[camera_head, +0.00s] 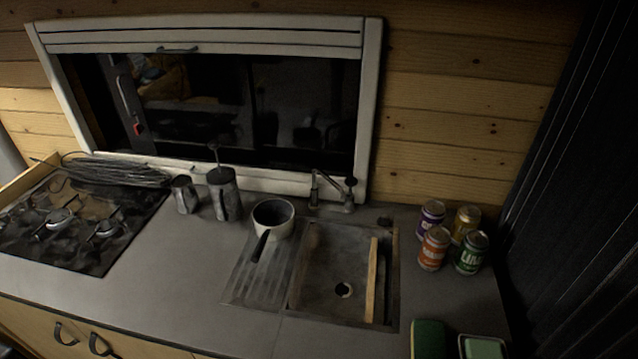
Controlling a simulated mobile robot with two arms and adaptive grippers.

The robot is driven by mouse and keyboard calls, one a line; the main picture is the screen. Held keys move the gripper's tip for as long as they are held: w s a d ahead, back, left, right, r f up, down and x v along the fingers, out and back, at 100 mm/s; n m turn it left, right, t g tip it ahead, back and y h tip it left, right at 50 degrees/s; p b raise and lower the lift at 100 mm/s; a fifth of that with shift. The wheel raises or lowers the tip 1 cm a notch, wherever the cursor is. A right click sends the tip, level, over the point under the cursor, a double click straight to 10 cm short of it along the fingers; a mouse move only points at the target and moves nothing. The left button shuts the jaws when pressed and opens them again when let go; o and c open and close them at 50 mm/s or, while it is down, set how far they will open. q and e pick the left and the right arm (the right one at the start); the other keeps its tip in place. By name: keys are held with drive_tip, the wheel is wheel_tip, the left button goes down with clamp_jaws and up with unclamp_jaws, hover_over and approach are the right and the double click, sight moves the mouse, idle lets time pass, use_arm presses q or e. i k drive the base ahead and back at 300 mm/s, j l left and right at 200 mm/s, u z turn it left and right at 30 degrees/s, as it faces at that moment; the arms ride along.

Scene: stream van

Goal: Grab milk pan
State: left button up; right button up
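The milk pan (273,219) is a small round pan with a pale outside and a dark inside. It stands upright at the back of the ribbed drainer, just left of the sink basin. Its dark handle (260,246) points toward the front, slightly left. Neither of my grippers shows in the head view, and nothing touches the pan.
A sink (330,265) with a wooden board (372,280) lies right of the pan, with a faucet (331,190) behind. Several cans (434,249) stand right. A gas hob (60,222) is far left. The counter (185,265) left of the drainer is clear.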

sight(278, 233)
drive_tip(key=k+j+z, duration=0.2)
drive_tip(key=z, duration=0.15)
drive_tip(key=k+j+z, duration=0.25)
drive_tip(key=z, duration=0.15)
